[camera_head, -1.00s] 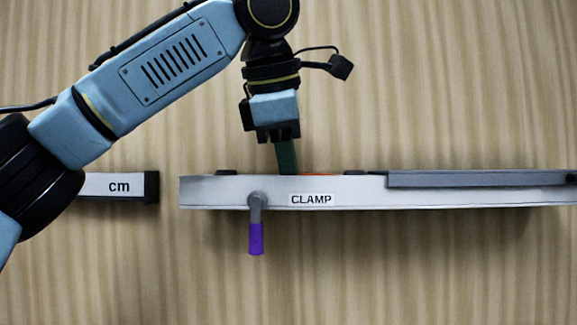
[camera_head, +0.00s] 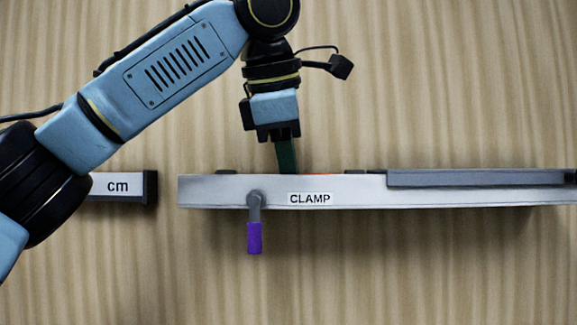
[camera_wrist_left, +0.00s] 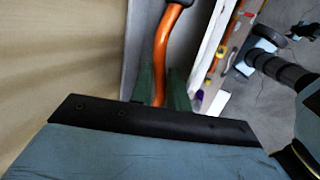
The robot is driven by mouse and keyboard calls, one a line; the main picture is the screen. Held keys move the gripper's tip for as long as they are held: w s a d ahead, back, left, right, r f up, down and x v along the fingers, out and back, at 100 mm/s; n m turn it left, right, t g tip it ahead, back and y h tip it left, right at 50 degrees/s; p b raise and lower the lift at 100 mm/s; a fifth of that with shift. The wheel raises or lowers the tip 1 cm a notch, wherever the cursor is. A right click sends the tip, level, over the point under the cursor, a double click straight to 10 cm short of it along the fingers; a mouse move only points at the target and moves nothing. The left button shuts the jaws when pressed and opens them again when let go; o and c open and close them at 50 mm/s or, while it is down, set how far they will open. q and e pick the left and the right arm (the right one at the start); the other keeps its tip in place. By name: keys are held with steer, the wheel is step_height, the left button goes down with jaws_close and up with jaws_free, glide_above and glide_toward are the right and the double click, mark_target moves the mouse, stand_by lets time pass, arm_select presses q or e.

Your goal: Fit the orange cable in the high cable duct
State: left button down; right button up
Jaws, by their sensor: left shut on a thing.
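The orange cable (camera_wrist_left: 163,38) runs up the left wrist view along a grey channel and ends in a dark piece at the top. My left gripper (camera_wrist_left: 160,85) has its two green fingers shut on it. In the head view, the fingers of my left gripper (camera_head: 287,168) point down at the back edge of the long pale duct labelled CLAMP (camera_head: 350,191). Only a thin orange sliver (camera_head: 318,173) shows there beside the fingertips; the duct's front wall hides the rest. I cannot tell how deep the cable sits. My right gripper is not in view.
A purple-handled lever (camera_head: 254,237) hangs on the duct's front. A dark grey strip (camera_head: 480,178) covers the duct's right part. A bar marked cm (camera_head: 118,186) ends left of the duct, with a gap between. The left wrist view shows floor and other equipment at right.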

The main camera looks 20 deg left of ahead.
arm_select(q)
steer(key=shift+f+b, duration=0.35)
steer(key=shift+f, duration=0.05)
stand_by(0.4)
steer(key=c, duration=1.6)
jaws_free()
steer(key=o, duration=0.3)
steer(key=shift+w+f, duration=0.1)
steer(key=shift+w, duration=0.1)
steer(key=shift+o, duration=0.2)
steer(key=shift+f, duration=0.1)
